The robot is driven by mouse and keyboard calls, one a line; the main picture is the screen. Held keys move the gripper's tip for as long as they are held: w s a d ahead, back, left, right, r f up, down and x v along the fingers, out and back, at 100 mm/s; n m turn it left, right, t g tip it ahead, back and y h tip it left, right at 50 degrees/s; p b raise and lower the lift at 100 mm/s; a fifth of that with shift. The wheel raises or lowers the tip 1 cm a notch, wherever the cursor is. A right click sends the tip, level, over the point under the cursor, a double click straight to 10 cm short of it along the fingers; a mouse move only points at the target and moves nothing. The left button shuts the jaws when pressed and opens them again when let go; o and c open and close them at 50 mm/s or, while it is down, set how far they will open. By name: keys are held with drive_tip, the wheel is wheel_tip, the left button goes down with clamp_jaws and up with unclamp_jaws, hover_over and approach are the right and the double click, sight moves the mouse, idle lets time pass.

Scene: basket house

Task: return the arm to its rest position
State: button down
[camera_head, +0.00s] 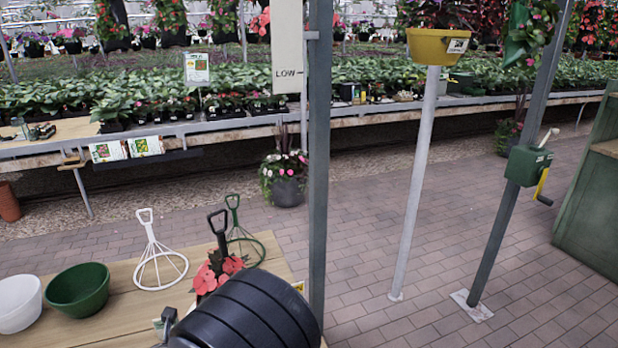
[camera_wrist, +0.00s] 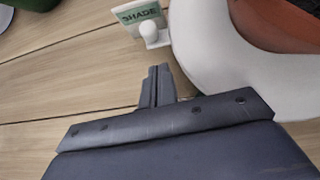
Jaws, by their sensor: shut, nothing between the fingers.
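My gripper (camera_wrist: 157,82) is in the wrist view, its two dark fingers together with nothing between them. It is above the wooden table (camera_wrist: 70,85), apart from the small SHADE label (camera_wrist: 138,13) ahead of it. My dark arm (camera_head: 250,312) is at the bottom of the head view, over the near right part of the wooden table (camera_head: 120,275). It hides part of the table and of what stands behind it.
A green bowl (camera_head: 78,290) and white bowl (camera_head: 17,302) stand left on the table. A grey post (camera_head: 319,160) rises just right. The paved floor (camera_head: 370,240) is open beyond.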

drive_tip(key=s+d+n+g+y+b, duration=0.1)
drive_tip(key=n, duration=0.1)
drive_tip(key=s+d+n+g+y+b, duration=0.1)
drive_tip(key=d+n, duration=0.1)
drive_tip(key=shift+n+y, duration=0.3)
drive_tip(key=shift+s+d+n+g+y+b, duration=0.3)
drive_tip(key=shift+s+d+n+g, duration=0.1)
drive_tip(key=shift+d+n, duration=0.15)
drive_tip(key=shift+s+d+n+g+y+b, duration=0.15)
drive_tip(key=shift+s+d+n+g+y, duration=0.2)
drive_tip(key=shift+n, duration=0.3)
drive_tip(key=shift+d, duration=0.15)
